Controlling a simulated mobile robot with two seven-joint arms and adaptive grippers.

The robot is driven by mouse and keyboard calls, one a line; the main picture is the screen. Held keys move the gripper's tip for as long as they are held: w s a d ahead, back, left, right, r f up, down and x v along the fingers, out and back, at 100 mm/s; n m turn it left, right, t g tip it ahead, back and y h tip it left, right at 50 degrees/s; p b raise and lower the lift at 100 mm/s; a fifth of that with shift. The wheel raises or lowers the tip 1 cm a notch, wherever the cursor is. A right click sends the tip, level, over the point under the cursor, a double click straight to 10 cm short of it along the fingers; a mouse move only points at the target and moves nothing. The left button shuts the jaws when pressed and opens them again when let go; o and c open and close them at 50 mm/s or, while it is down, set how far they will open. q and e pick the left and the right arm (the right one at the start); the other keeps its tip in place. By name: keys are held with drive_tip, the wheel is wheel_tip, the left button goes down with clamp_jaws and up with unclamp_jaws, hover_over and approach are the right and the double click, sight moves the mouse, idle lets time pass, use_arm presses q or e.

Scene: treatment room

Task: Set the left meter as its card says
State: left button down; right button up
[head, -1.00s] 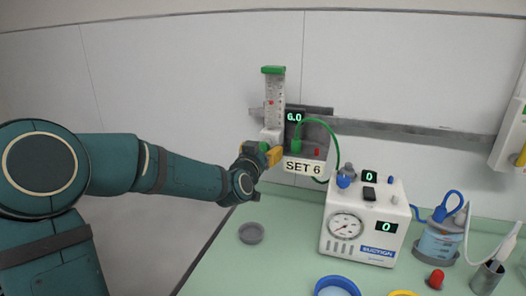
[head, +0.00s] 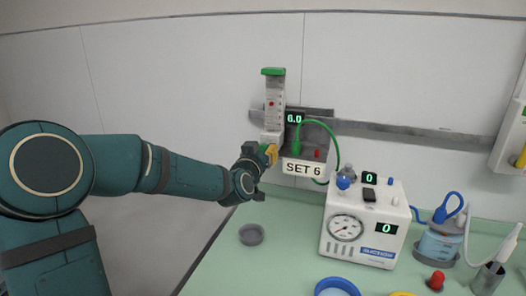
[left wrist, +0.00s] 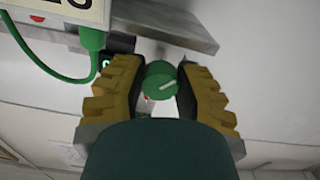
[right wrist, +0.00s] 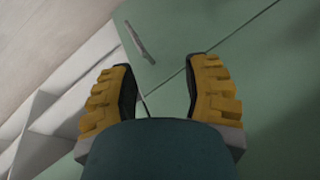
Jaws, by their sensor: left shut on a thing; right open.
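The left meter (head: 274,104) is a clear upright tube with a green cap on the wall rail. Its display (head: 294,118) reads 6.0, and the card (head: 304,168) below says "SET 6". My left gripper (head: 271,154) is at the foot of the meter. In the left wrist view its yellow fingers are shut on the green knob (left wrist: 161,82), which has a pale pointer line. The gripper hides the knob in the head view. My right gripper (right wrist: 166,88) is open and empty in the right wrist view, and is out of the head view.
A white suction unit (head: 363,228) stands on the green counter, right of the meter, with two displays reading 0. A green hose (head: 334,138) loops near the card. A grey round cap (head: 251,235) lies on the counter. A blue-lidded jar (head: 438,240) stands farther right.

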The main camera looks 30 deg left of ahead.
idle(0.3)
use_arm(q)
drive_tip(key=c, duration=0.6)
unclamp_jaws()
drive_tip(key=shift+s, duration=0.1)
drive_tip(key=v, duration=1.1)
drive_tip(key=shift+s, duration=0.4)
idle(1.1)
